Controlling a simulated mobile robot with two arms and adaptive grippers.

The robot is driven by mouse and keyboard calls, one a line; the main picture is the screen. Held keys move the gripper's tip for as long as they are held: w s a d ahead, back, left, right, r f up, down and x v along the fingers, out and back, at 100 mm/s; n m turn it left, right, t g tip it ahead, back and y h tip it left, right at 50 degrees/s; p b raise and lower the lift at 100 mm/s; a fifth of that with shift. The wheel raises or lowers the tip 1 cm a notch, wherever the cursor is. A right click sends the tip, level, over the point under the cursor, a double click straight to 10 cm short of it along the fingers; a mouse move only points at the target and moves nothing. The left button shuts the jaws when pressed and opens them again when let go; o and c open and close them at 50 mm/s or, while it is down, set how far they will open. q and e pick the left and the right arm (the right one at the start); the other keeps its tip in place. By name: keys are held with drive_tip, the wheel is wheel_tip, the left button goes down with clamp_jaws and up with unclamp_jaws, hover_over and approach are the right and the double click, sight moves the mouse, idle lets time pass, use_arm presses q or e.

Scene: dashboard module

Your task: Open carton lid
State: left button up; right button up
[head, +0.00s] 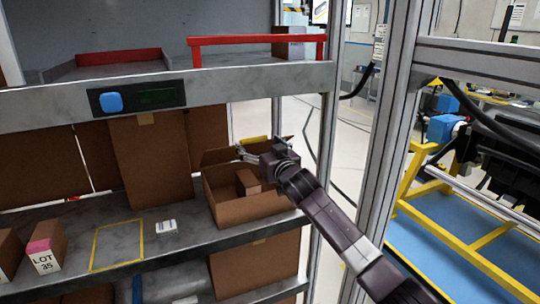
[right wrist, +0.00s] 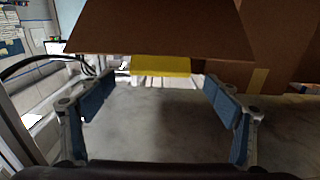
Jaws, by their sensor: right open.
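The brown carton (head: 252,209) stands on the middle shelf, at its right end. Its top shows an opening with a smaller brown box (head: 248,182) inside. A brown flap (head: 216,156) stands up at the carton's back, with a yellow strip (head: 254,140) near it. My right gripper (head: 244,151) is over the carton's back edge, beside the flap. In the right wrist view my right gripper (right wrist: 160,80) has its blue-padded fingers wide apart with nothing between them. A brown panel (right wrist: 160,30) with the yellow strip (right wrist: 160,65) lies just ahead of them. My left gripper is out of view.
A white label block (head: 167,227) and a yellow-outlined square (head: 117,245) are on the shelf to the left. A pink-topped LOT 35 box (head: 45,247) stands farther left. A metal post (head: 321,150) is close to my right arm. The upper shelf edge (head: 230,88) runs above.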

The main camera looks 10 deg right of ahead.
drive_tip(key=v, duration=0.9)
drive_tip(key=shift+r, duration=0.15)
